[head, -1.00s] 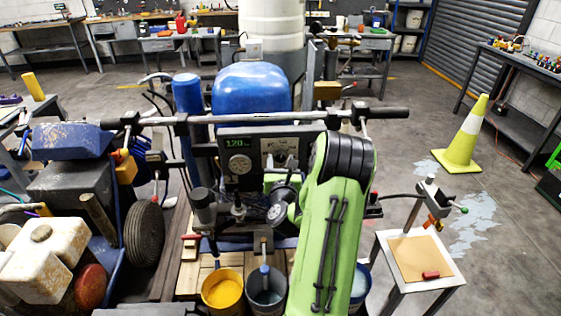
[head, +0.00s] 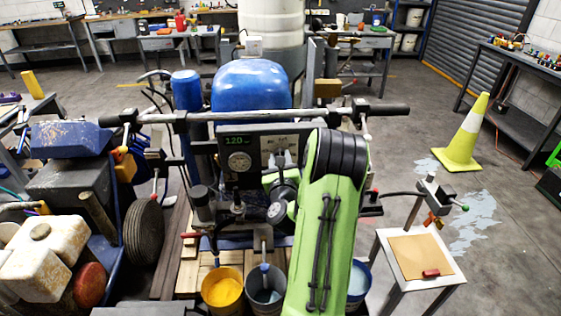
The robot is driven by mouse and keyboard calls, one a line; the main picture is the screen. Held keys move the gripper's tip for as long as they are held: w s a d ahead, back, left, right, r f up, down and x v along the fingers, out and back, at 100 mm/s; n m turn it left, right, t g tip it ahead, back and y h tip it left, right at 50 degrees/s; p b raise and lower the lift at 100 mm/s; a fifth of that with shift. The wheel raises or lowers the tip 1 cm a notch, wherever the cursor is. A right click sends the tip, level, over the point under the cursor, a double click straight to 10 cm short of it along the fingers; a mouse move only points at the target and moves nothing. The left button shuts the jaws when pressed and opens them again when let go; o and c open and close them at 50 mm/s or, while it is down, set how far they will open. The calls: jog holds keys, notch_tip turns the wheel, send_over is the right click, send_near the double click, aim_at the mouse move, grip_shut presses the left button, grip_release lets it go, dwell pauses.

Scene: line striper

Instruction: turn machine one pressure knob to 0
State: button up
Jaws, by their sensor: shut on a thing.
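The striper machine's control panel (head: 238,181) stands upright below the handlebar, with a green display (head: 236,141) that appears to read 120 and a round gauge (head: 239,161) under it. A pale plate (head: 268,145) is on the panel's right half. My gripper (head: 283,157) is at this plate, shut on what seems to be the pressure knob. The knob itself is hidden by the fingers and wrist. My green arm covers the panel's right edge.
The handlebar (head: 215,116) crosses just above the panel. A yellow paint bucket (head: 222,290) and a grey-blue bucket (head: 264,287) stand below. A second machine (head: 70,175) is close on the left. Open floor lies right, around a yellow cone (head: 466,142).

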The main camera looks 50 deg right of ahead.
jog(key=n+b, duration=0.5)
jog(key=n, duration=0.3)
jog(key=n+b, duration=0.5)
jog(key=n, duration=0.4)
jog(key=n+b, duration=0.6)
jog(key=n, duration=0.3)
jog(key=shift+f+t, duration=0.25)
jog(key=shift+t, duration=0.15)
jog(key=shift+n+y, duration=0.3)
jog(key=shift+n, duration=0.1)
jog(key=o, duration=1)
jog(key=shift+r, duration=0.1)
jog(key=shift+o, duration=0.2)
jog(key=shift+s, duration=0.1)
